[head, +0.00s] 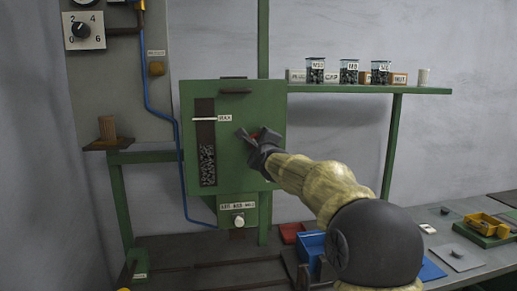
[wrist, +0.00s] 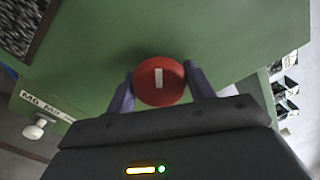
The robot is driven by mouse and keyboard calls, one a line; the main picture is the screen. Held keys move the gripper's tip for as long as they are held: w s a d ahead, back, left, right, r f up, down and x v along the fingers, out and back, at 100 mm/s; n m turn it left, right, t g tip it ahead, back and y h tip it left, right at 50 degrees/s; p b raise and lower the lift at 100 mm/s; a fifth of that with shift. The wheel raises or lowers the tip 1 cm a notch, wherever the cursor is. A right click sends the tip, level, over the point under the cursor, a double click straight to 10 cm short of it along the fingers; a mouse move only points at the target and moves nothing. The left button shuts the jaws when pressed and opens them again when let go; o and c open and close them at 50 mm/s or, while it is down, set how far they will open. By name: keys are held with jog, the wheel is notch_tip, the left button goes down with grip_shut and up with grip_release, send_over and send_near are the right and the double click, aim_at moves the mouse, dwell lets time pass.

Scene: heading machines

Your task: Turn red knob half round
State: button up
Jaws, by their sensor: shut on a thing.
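The red knob (wrist: 159,82) is on the front of the green machine box, and a white mark on its face stands nearly upright in the wrist view. My gripper (wrist: 160,88) has one finger on each side of the knob and is shut on it. In the head view only a little of the red knob (head: 254,134) shows, as my gripper (head: 257,138) covers most of it. The green box (head: 232,100) has a dark level window at its left.
A white knob (head: 239,221) sits below the box, under a label. A dial (head: 81,30) is on the panel at upper left. A green shelf (head: 420,90) holds several labelled jars and blocks. A bench with a blue bin (head: 311,245) and yellow tray (head: 487,224) lies at lower right.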

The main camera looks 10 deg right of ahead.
jog(key=n+b, duration=0.1)
jog(key=n, duration=0.5)
jog(key=shift+f+n, duration=0.1)
jog(key=shift+n, duration=0.2)
jog(key=n+b, duration=0.1)
jog(key=n, duration=0.5)
jog(key=shift+a+b, duration=0.1)
jog(key=shift+b, duration=0.2)
jog(key=n+b, duration=0.1)
jog(key=n, duration=0.5)
jog(key=shift+n, duration=0.3)
jog(key=n+b, duration=0.1)
jog(key=n, duration=0.4)
jog(key=shift+n, duration=0.3)
jog(key=o, duration=0.9)
